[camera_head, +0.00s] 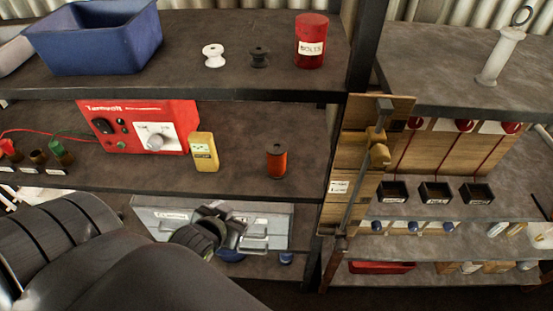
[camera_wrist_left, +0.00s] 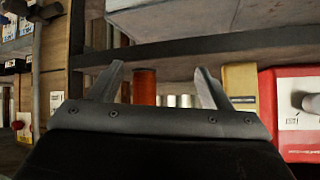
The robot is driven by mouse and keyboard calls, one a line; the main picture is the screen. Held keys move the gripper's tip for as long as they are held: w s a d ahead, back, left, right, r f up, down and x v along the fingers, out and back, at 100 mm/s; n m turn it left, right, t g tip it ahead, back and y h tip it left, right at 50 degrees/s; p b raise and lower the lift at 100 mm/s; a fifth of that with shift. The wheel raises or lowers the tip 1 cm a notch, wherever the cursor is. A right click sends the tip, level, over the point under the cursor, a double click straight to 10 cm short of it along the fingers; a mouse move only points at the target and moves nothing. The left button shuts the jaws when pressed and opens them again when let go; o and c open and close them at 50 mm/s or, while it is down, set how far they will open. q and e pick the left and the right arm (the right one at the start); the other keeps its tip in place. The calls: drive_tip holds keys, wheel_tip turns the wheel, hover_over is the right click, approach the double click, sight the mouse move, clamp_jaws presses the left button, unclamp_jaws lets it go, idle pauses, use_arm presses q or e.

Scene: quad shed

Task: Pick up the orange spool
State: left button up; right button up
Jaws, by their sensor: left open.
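The orange spool (camera_head: 276,161) stands upright on the middle shelf (camera_head: 235,178), with dark ends and orange winding. My left gripper (camera_head: 236,226) is open and empty, low and in front of that shelf, left of and below the spool in the head view. In the left wrist view the orange spool (camera_wrist_left: 144,87) shows beyond the open fingers (camera_wrist_left: 158,68), in the gap between them and nearer the left finger. One end of it is hidden by the gripper body there. My right gripper is in neither view.
A yellow meter (camera_head: 203,152) and a red power unit (camera_head: 140,127) stand left of the spool. A dark post and wooden board (camera_head: 350,170) stand to its right. The upper shelf holds a blue bin (camera_head: 97,40), white and black spools, and a red can (camera_head: 311,42).

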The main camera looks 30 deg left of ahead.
sight(271, 154)
use_arm(q)
drive_tip(key=w+r+t, duration=0.5)
drive_tip(key=r+t, duration=0.1)
drive_tip(key=r, duration=0.1)
drive_tip(key=shift+g, duration=0.3)
drive_tip(key=p+x, duration=0.1)
drive_tip(key=x, duration=0.2)
drive_tip(key=p+x, duration=0.1)
drive_tip(key=x, duration=0.3)
drive_tip(key=d+p+x, duration=0.1)
drive_tip(key=x, duration=0.3)
drive_tip(key=shift+w+r, duration=0.1)
drive_tip(key=shift+r, duration=0.1)
drive_tip(key=shift+f+p+x, duration=0.2)
drive_tip(key=shift+p+x, duration=0.1)
drive_tip(key=shift+x, duration=0.75)
drive_tip(key=shift+f+p+x, duration=0.2)
drive_tip(key=shift+p+x, duration=0.05)
drive_tip(key=shift+x, duration=0.75)
drive_tip(key=shift+f+p+x, duration=0.2)
drive_tip(key=shift+p+x, duration=0.1)
drive_tip(key=shift+x, duration=0.75)
drive_tip(key=shift+d, duration=0.2)
drive_tip(key=c, duration=1.2)
